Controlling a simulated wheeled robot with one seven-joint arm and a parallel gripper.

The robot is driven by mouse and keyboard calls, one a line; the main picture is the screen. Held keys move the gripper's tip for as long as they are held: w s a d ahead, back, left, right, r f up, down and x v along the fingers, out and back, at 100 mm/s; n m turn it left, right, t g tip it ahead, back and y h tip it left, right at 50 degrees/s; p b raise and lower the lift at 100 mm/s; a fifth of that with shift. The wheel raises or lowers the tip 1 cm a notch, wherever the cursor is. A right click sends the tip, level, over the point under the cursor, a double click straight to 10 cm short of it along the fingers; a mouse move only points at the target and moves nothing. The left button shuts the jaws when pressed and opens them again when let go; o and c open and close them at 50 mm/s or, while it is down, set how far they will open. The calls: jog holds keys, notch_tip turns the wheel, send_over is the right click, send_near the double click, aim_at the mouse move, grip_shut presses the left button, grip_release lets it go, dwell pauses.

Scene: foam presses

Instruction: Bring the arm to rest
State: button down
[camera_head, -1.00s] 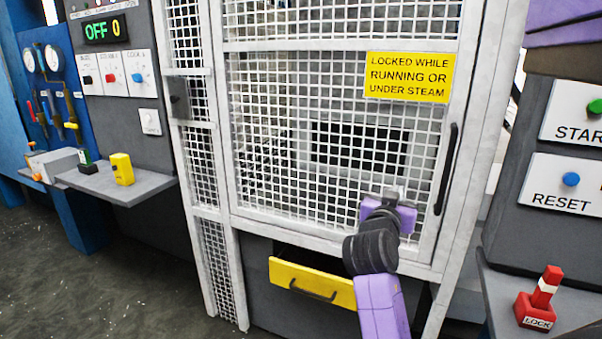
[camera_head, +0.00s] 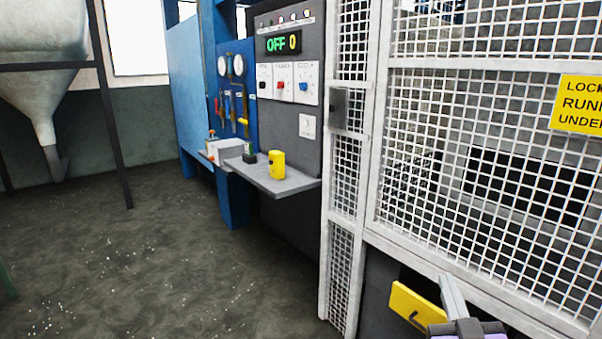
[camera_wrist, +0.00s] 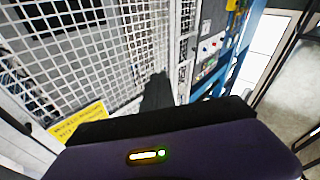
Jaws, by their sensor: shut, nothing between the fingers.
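My gripper (camera_head: 452,292) is at the lower right of the head view, with pale fingers together and nothing between them. Its purple and dark hand is cut off by the bottom edge. It is in front of the lower part of the mesh cage door (camera_head: 470,130), beside the yellow drawer front (camera_head: 416,305). I cannot tell whether it touches either.
Left of the cage is a grey control panel (camera_head: 290,125) reading OFF 0. A blue gauge panel (camera_head: 245,95) and a hopper (camera_head: 40,85) stand farther left. The floor (camera_head: 150,260) between is open.

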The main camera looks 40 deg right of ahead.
jog(key=s+a+f+n+t+y, duration=0.2)
jog(key=a+f+y, duration=0.2)
jog(key=a, duration=0.5)
jog(key=s+a+f+n+t+y, duration=0.1)
jog(key=s+a+f+n+y, duration=0.15)
jog(key=a, duration=0.75)
jog(key=s+a+f+n+g+y, duration=0.1)
jog(key=s+a+f+y, duration=0.2)
jog(key=s+a+y, duration=0.1)
jog(key=s+a+f+n+g+y, duration=0.1)
jog(key=s+a+f+y, duration=0.2)
jog(key=s+a, duration=0.3)
jog(key=s+f, duration=0.1)
jog(key=s, duration=0.2)
jog(key=shift+a+y, duration=0.25)
jog(key=shift+y, duration=0.1)
